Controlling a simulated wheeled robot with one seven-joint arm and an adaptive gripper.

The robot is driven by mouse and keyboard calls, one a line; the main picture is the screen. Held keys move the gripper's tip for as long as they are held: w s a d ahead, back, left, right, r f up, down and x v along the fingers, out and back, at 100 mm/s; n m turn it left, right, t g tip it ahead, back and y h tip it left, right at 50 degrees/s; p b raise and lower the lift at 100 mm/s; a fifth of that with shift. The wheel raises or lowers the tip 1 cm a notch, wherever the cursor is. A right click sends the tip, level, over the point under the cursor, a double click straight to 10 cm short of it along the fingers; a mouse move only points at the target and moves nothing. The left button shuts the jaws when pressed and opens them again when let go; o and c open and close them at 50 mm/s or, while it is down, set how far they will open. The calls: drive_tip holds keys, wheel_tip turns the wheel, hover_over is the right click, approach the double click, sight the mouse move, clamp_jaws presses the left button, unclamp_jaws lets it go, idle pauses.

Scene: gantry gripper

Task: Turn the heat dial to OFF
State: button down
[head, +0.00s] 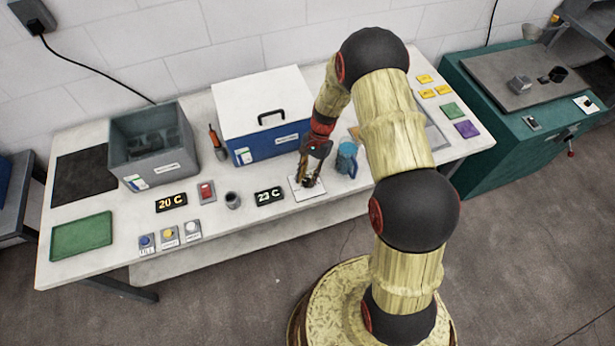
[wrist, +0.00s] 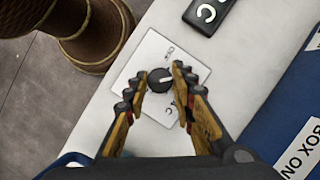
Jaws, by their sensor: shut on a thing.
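The heat dial (wrist: 160,80) is a round black knob with a white pointer line, on a white square plate (wrist: 150,53) with small lettering partly hidden by my fingers. In the wrist view the pointer line runs toward the right finger; small letters show above the knob and others below right. My gripper (wrist: 158,82) is over the plate with one finger on each side of the knob, shut on it. In the head view my gripper (head: 309,182) comes down onto the white plate (head: 297,193) near the table's front edge, and hides the knob.
A blue mug (head: 346,158) stands close to the right of my gripper. A blue box with a white lid (head: 262,103) is behind it. A black 23 C display (head: 269,196) lies to the left. A grey bin (head: 152,150) and several buttons are farther left.

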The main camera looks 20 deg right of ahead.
drive_tip(key=n+g+h, duration=0.1)
drive_tip(key=n, duration=0.3)
drive_tip(key=shift+w+a, duration=0.1)
drive_tip(key=shift+w, duration=0.05)
drive_tip(key=shift+a+n+g+h, duration=0.15)
drive_tip(key=shift+n+h, duration=0.25)
drive_tip(key=shift+n, duration=0.65)
drive_tip(key=shift+d+n+g+h, duration=0.15)
drive_tip(key=shift+n+h, duration=0.25)
drive_tip(key=shift+n, duration=0.65)
drive_tip(key=c, duration=1.5)
unclamp_jaws()
drive_tip(key=shift+a, duration=0.1)
drive_tip(key=a+v, duration=0.1)
drive_tip(key=v, duration=1.1)
drive_tip(key=shift+d, duration=0.45)
